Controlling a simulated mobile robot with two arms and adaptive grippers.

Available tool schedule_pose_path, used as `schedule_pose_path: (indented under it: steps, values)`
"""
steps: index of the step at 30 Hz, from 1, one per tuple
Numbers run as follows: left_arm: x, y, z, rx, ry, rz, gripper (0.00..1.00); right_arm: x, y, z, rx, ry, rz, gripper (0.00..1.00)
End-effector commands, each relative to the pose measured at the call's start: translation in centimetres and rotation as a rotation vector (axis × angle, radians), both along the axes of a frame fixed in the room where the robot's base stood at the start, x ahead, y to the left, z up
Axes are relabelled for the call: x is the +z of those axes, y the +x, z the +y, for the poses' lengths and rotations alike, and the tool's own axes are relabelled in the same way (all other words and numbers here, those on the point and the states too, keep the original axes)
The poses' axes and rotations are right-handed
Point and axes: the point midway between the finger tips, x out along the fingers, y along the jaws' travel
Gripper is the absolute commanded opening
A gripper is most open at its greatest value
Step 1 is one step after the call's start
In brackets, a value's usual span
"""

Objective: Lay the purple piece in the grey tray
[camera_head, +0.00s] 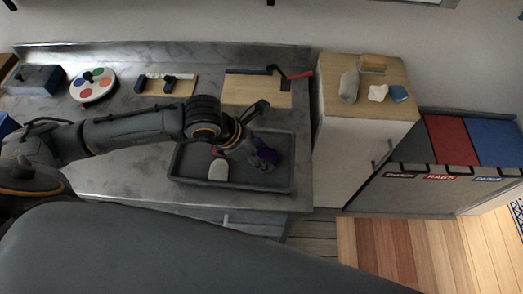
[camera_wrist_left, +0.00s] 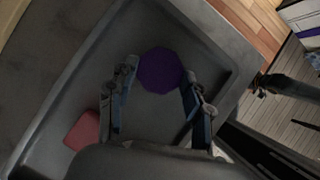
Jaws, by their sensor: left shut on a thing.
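The purple piece (camera_head: 268,156) is at my left gripper (camera_head: 258,152), over the right part of the grey tray (camera_head: 225,186). In the left wrist view the purple piece (camera_wrist_left: 160,70) is a dark, many-sided shape between the two fingertips of my left gripper (camera_wrist_left: 158,85), which is shut on it. The tray floor (camera_wrist_left: 75,85) shows below it; I cannot tell whether the piece touches it. In the wrist view, a dark jointed shape (camera_wrist_left: 285,88) at the right edge may be my right gripper; its jaws are unclear.
A red piece (camera_wrist_left: 83,131) lies in the tray, and a pale rounded piece (camera_head: 218,170) lies near it. Wooden boards (camera_head: 257,92) and a round colour palette (camera_head: 93,86) stand behind. A white cabinet (camera_head: 352,160) with small items is to the right.

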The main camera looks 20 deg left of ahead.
Motion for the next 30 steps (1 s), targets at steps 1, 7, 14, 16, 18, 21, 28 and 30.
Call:
schedule_pose_path:
  steps: [1,7,14,16,18,21,28,30]
  values:
    - [0.0,0.0,0.0,-0.001,-0.001,-0.001,0.16,0.0,0.0,0.0,0.000,0.000,0.000,0.40]
    - [-0.2,0.0,0.0,0.000,-0.001,-0.001,0.16,-0.4,-0.1,0.0,0.000,0.000,0.000,0.40]
    - [-0.2,0.0,0.0,0.000,0.000,0.000,0.73,-0.3,-0.1,0.1,-0.001,0.002,0.000,0.40]
    - [-0.2,0.0,0.0,0.000,0.001,-0.001,0.73,-0.3,-0.1,0.2,-0.001,0.003,0.001,0.40]
    - [-0.2,0.0,0.0,0.000,0.001,-0.001,0.73,-0.3,-0.1,0.3,-0.001,0.003,0.001,0.40]
    - [-0.1,0.0,0.0,0.000,0.001,-0.001,0.73,-0.3,-0.1,0.4,-0.002,0.004,0.001,0.40]
    - [1.7,-0.5,0.9,0.001,0.002,-0.004,0.73,-0.5,-0.1,0.4,-0.002,0.004,0.001,0.40]
    - [3.0,-0.9,1.5,0.001,0.002,-0.006,0.73,-0.7,-0.1,0.4,-0.002,0.004,0.001,0.40]
